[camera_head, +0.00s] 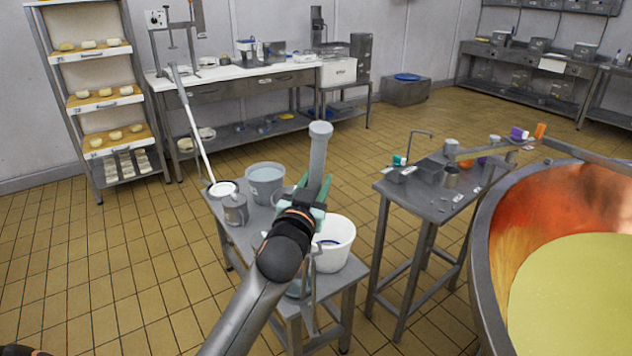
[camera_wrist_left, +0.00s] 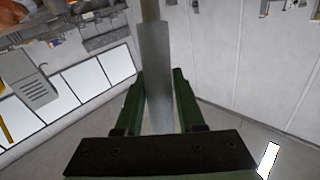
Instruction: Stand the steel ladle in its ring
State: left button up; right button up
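My left gripper (camera_head: 318,188), with green fingers, is raised in front of the low steel table. Its fingers are closed around a grey metal shaft with a rounded upper end, which I take to be the steel ladle (camera_head: 319,148). In the left wrist view the ladle's shaft (camera_wrist_left: 157,75) runs upward between both fingers (camera_wrist_left: 158,100). The ladle's bowl cannot be made out. I cannot clearly pick out its ring; grey metal rods (camera_head: 310,305) show at the front of the low table, partly behind my arm. My right gripper is not in view.
The low table (camera_head: 335,282) holds a grey bucket (camera_head: 265,185), a metal jug (camera_head: 235,211) and a white bucket (camera_head: 338,243). A long white rod (camera_head: 195,130) rises from near the jug. A cluttered steel table (camera_head: 425,190) and copper vat (camera_head: 490,235) stand right. Left floor is clear.

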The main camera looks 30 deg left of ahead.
pick_arm(q)
jog(key=o, duration=0.4)
jog(key=shift+o, duration=0.2)
jog(key=b+v, duration=0.1)
jog(key=v, duration=1.1)
jog(key=shift+s, duration=0.3)
jog(key=d+f+m+g+h+p, duration=0.2)
jog(key=d+f+m+h, duration=0.15)
jog(key=f, duration=0.65)
jog(key=s+d+f+g+h+p, duration=0.1)
jog(key=s+d+f+g, duration=0.1)
jog(key=s+f, duration=0.3)
jog(key=s+d+f+g+h, duration=0.2)
jog(key=s+d+f, duration=0.2)
jog(key=f, duration=0.7)
jog(key=s+d+f+g+h+p, duration=0.1)
jog(key=s+d+f+g+h, duration=0.1)
jog(key=s+d+f, duration=0.2)
notch_tip(320, 180, down, 5)
jog(key=shift+s+r+m+p, duration=0.15)
jog(key=shift+s+m+p, duration=0.2)
jog(key=shift+s, duration=0.8)
